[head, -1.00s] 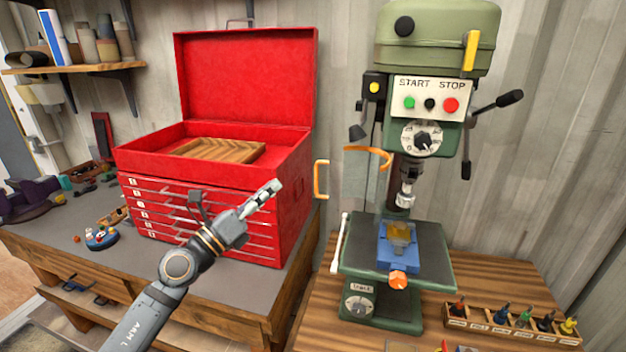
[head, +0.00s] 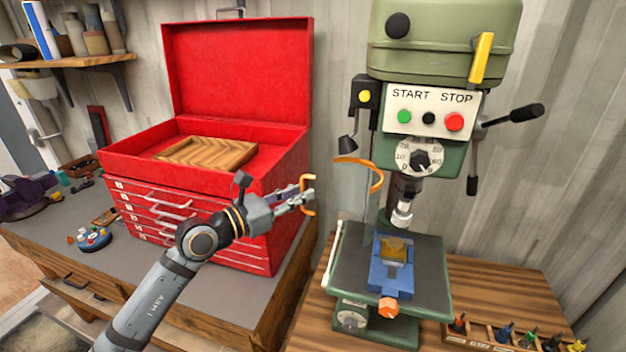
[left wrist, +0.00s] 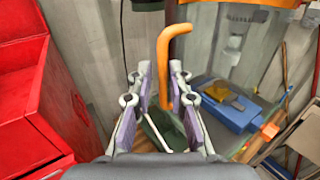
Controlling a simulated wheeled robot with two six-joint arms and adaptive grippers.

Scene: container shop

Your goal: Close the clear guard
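The clear guard (head: 372,195) is a see-through panel with an orange top rim (head: 372,165), swung out to the left of the drill press chuck (head: 402,214). Its orange handle (head: 308,210) stands off at the left, beside the red tool chest. My left gripper (head: 303,195) is at this handle. In the left wrist view, my left gripper (left wrist: 161,78) has its fingers apart, with the orange handle (left wrist: 164,60) showing between and just beyond the tips. I cannot tell whether either finger touches it. My right gripper is in neither view.
The green drill press (head: 440,40) stands on the wooden bench, with a blue vise (head: 390,272) on its table. The open red tool chest (head: 240,90) is close to my left gripper. A bit rack (head: 480,338) sits at front right.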

